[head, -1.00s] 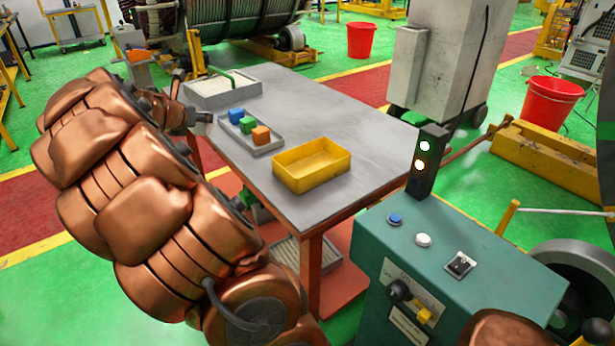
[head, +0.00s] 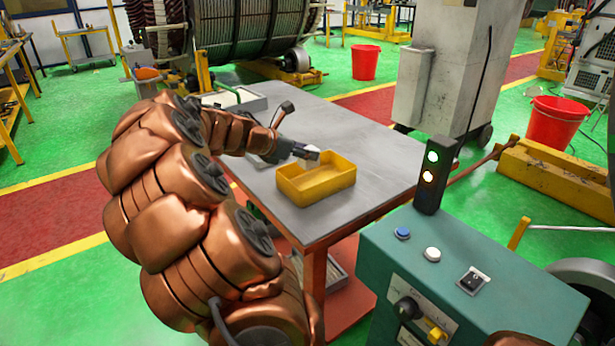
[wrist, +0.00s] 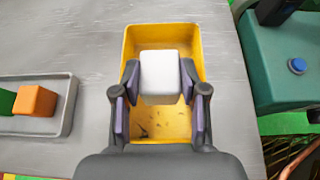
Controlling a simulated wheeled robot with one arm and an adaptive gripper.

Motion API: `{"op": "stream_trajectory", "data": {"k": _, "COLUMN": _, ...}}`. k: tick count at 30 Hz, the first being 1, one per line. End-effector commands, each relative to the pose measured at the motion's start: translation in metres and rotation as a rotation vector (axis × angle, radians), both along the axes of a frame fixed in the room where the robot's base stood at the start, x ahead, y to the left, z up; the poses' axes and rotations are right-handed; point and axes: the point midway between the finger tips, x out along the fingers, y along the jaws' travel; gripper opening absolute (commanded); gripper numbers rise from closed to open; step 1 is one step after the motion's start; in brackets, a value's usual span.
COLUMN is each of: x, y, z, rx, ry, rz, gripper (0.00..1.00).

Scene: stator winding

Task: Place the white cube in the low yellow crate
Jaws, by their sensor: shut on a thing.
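The white cube (wrist: 160,73) is between the two fingers of my gripper (wrist: 160,95) in the wrist view, and the gripper is shut on it. The low yellow crate (wrist: 195,40) lies behind and below the cube in that view, and the cube appears over its inside. In the head view my gripper (head: 308,155) is at the back left rim of the yellow crate (head: 325,190), above it. The cube shows only as a small pale patch there. How high it is above the crate floor is hard to tell.
A grey tray (wrist: 67,118) with an orange cube (wrist: 35,100) and a green cube (wrist: 7,101) lies left of the crate. A teal control console (head: 460,270) stands right of the grey table (head: 360,135). The table's right part is clear.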

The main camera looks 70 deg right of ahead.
Motion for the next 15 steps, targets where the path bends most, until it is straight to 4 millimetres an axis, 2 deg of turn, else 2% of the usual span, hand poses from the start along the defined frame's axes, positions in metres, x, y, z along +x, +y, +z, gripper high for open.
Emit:
{"op": "stream_trajectory", "data": {"k": 3, "x": -0.003, "y": 0.000, "z": -0.019, "rx": 0.003, "ry": 0.005, "rz": -0.005, "gripper": 0.07}}
{"op": "stream_trajectory", "data": {"k": 8, "x": -0.001, "y": 0.000, "z": -0.031, "rx": 0.001, "ry": 0.004, "rz": -0.001, "gripper": 0.07}}
{"op": "stream_trajectory", "data": {"k": 15, "x": -0.001, "y": 0.000, "z": -0.061, "rx": 0.003, "ry": 0.005, "rz": -0.002, "gripper": 0.07}}
